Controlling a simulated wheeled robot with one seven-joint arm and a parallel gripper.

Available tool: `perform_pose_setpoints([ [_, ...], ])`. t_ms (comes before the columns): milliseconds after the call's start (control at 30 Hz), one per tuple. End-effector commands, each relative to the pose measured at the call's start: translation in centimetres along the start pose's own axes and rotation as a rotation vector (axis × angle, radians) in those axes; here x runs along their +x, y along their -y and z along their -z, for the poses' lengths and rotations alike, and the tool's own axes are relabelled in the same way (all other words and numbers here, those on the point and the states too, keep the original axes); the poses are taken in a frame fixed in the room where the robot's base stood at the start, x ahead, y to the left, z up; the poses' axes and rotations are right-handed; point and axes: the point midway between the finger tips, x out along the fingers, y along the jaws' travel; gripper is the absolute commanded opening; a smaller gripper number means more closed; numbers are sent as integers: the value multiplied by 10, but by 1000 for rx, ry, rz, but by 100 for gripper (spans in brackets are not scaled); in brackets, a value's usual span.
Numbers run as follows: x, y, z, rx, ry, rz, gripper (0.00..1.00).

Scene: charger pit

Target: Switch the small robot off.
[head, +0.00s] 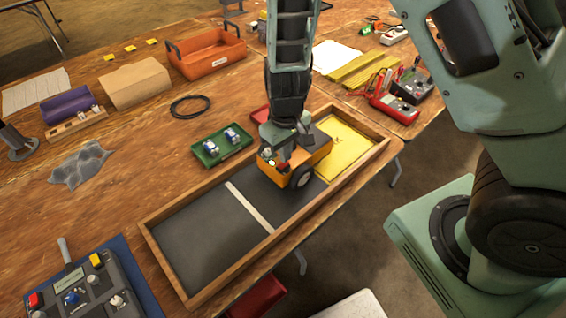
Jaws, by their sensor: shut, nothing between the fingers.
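The small robot (316,152) is an orange box on dark wheels. It stands in a wooden-framed pit (168,252), near the line between the dark floor and the yellow end zone (343,143). My gripper (282,160) points down over the robot's left end, shut and empty. I cannot tell whether its tips touch the robot. A small red part and a pale round part (271,163) show on that end beside the fingers. The gripper and wrist hide part of the robot's top, and I cannot make out a switch or its position.
A green tray (208,158) with blue-and-white parts lies behind the pit. A control box (92,291) sits at the front left. An orange toolbox (207,55), a black cable ring (190,106) and red and black devices (396,106) stand farther back. The pit's left half is clear.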

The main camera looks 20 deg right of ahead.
Motion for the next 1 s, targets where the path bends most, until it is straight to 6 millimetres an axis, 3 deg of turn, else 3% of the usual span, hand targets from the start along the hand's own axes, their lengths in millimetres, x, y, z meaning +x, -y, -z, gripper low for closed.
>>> perform_pose_setpoints([
  [733, 12, 0, 0, 0, 0, 0, 0],
  [1000, 0, 0, 0, 1, 0, 0, 0],
])
